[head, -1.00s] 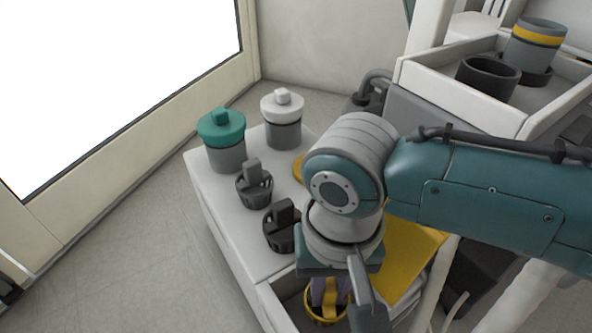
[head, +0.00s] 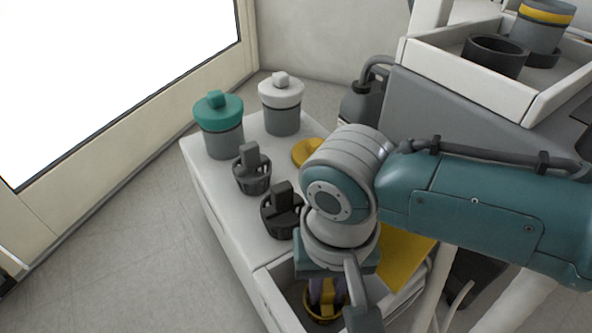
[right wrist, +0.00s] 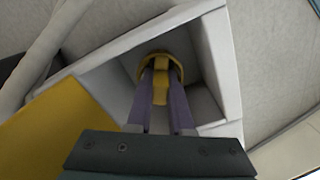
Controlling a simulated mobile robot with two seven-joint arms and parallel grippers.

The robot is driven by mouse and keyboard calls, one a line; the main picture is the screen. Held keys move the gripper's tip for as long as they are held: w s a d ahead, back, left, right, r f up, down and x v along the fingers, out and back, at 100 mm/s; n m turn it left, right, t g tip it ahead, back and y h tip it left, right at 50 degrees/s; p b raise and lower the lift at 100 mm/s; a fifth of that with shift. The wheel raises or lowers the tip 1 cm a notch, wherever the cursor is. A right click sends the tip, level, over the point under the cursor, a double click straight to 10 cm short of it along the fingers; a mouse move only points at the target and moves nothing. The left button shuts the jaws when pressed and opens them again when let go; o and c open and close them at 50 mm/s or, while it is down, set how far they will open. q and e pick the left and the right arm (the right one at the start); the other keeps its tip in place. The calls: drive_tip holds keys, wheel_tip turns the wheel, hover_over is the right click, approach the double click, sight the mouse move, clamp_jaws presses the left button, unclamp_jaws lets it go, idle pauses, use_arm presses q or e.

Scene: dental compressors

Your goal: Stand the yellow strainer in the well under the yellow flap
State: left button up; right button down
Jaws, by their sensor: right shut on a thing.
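The yellow strainer (head: 323,313) is a small basket with an upright yellow handle. My right gripper (head: 327,292) points down and is shut on the handle. The strainer (right wrist: 161,58) and purple fingers (right wrist: 162,105) also show in the right wrist view. The strainer is within the outline of the white-walled well (head: 272,296), near its far corner in the right wrist view. I cannot tell whether it touches the floor. The yellow flap (head: 404,262) stands open beside the well, partly behind my right arm; it also shows in the right wrist view (right wrist: 55,140). My left gripper is not in view.
On the white cabinet top stand two dark strainers (head: 252,172) (head: 282,213), a green-lidded canister (head: 219,125), a white-lidded canister (head: 281,105) and a yellow disc (head: 308,152). A white tray (head: 470,75) at the upper right holds a dark cup (head: 496,57) and a yellow-banded canister (head: 541,25).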

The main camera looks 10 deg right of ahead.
drive_tip(key=c, duration=0.7)
unclamp_jaws()
drive_tip(key=shift+c, duration=0.2)
drive_tip(key=c, duration=0.4)
drive_tip(key=shift+r, duration=0.1)
wheel_tip(320, 180, up, 8)
drive_tip(key=p, duration=0.9)
